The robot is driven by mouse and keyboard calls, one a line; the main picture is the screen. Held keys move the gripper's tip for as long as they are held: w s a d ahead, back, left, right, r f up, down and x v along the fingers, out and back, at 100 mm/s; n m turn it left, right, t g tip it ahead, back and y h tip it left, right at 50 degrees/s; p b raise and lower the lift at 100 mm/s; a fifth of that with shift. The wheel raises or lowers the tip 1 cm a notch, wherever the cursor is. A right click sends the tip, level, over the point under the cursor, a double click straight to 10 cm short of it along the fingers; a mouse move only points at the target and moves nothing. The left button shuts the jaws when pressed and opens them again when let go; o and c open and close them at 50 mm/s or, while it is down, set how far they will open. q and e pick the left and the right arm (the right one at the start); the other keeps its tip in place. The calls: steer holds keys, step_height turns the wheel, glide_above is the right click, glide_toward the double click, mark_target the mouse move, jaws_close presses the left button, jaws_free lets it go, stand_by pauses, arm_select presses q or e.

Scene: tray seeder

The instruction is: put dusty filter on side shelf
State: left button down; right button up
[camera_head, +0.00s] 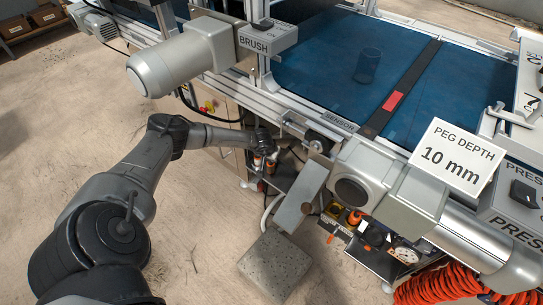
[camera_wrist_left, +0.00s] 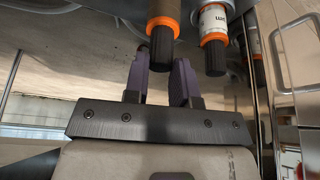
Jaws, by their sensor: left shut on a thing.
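The dusty filter (camera_wrist_left: 164,12) is a brown cylinder with an orange ring and a black lower end. It hangs upright in the left wrist view. My left gripper (camera_wrist_left: 163,62) has its two purple fingers on either side of the black end and is shut on it. In the head view my left gripper (camera_head: 262,141) is under the machine's front edge, by the orange rings, and its fingers are mostly hidden. A clean white filter (camera_wrist_left: 212,18) with a label hangs just to the right, apart from the fingers. I cannot make out for certain which surface is the side shelf. My right gripper is out of view.
The sensor housing and rail (camera_head: 340,122) overhang the gripper. A grey flap (camera_head: 300,197) and a stone block (camera_head: 274,264) stand to the right. A tool tray (camera_head: 375,262) lies lower right. Open floor (camera_head: 195,235) is at the left.

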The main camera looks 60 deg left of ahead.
arm_select(q)
steer(key=shift+f, duration=0.35)
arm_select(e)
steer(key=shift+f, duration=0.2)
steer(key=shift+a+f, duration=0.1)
arm_select(q)
steer(key=shift+f, duration=0.25)
steer(key=c, duration=0.9)
jaws_free()
steer(key=shift+c, duration=0.2)
steer(key=shift+r, duration=0.2)
